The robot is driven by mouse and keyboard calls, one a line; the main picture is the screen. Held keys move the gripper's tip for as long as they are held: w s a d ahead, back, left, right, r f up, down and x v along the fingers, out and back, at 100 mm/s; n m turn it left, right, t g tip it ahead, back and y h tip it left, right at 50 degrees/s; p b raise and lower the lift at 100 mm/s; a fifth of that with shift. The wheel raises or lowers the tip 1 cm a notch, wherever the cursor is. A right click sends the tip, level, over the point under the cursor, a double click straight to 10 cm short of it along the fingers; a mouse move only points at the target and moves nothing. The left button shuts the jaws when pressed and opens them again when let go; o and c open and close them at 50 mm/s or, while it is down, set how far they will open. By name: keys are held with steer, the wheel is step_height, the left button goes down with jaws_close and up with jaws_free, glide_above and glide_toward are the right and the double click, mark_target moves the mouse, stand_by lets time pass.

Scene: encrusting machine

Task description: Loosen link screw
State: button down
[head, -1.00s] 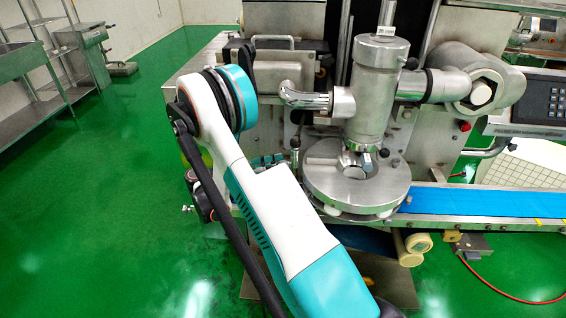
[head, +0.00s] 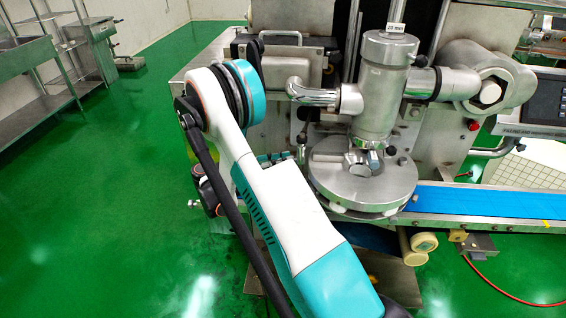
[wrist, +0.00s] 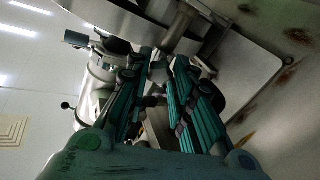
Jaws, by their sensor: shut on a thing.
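My gripper (wrist: 157,72) shows in the wrist view, with its two teal and black fingers close together at the tips. They are shut on a small part that I take to be the link screw; the fingers hide most of it. In the head view my gripper (head: 275,158) is largely hidden behind my own white and teal arm. Its tips reach a thin upright post with a dark knob (head: 301,138), left of the machine's round metal disc (head: 345,196).
The encrusting machine has a vertical steel cylinder (head: 383,90), with a curved pipe (head: 312,93) on its left. A blue conveyor belt (head: 480,203) runs to the right. Steel shelving (head: 35,85) stands at far left. The green floor (head: 110,210) on the left is clear.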

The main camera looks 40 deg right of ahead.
steer(key=shift+n, duration=0.4)
steer(key=shift+f+n+b, duration=0.1)
steer(key=shift+n+b, duration=2.8)
steer(key=shift+n, duration=11.5)
steer(key=c, duration=1.4)
jaws_free()
